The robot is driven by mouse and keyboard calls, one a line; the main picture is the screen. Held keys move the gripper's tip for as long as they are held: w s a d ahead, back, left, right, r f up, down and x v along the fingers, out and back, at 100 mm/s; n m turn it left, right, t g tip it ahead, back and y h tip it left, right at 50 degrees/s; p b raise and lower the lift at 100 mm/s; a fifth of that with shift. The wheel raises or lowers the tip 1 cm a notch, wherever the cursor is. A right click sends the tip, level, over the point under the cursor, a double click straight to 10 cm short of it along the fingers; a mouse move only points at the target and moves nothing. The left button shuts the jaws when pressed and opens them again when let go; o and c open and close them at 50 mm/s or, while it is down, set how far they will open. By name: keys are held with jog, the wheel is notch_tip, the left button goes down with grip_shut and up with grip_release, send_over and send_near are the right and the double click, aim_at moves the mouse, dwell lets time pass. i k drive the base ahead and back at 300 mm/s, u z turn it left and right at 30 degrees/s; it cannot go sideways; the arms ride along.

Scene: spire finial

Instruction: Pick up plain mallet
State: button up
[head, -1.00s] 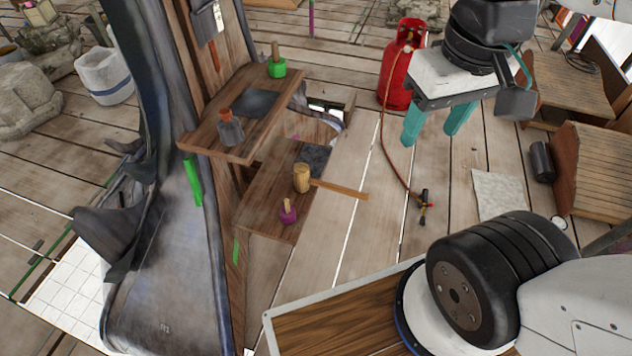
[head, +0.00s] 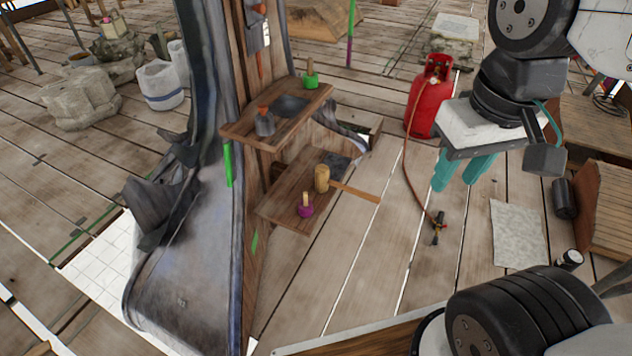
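The plain mallet has a pale wooden barrel head (head: 322,179) and a straight brown handle (head: 358,193). It lies on the lower wooden shelf (head: 283,212), its handle sticking out past the shelf's right edge. My gripper (head: 457,184) has two teal fingers pointing down with a gap between them. It is open and empty, to the right of the mallet and apart from it, in front of the red gas bottle.
A small purple-based tool (head: 306,206) stands on the lower shelf near the mallet. The upper shelf (head: 240,132) holds a green-based tool (head: 311,76) and a grey, orange-topped one (head: 265,122). A red gas bottle (head: 429,98) with a hose stands right.

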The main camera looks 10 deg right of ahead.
aim_at(322, 180)
jog(key=u, duration=0.15)
jog(key=i, duration=1.2)
jog(key=z, duration=0.25)
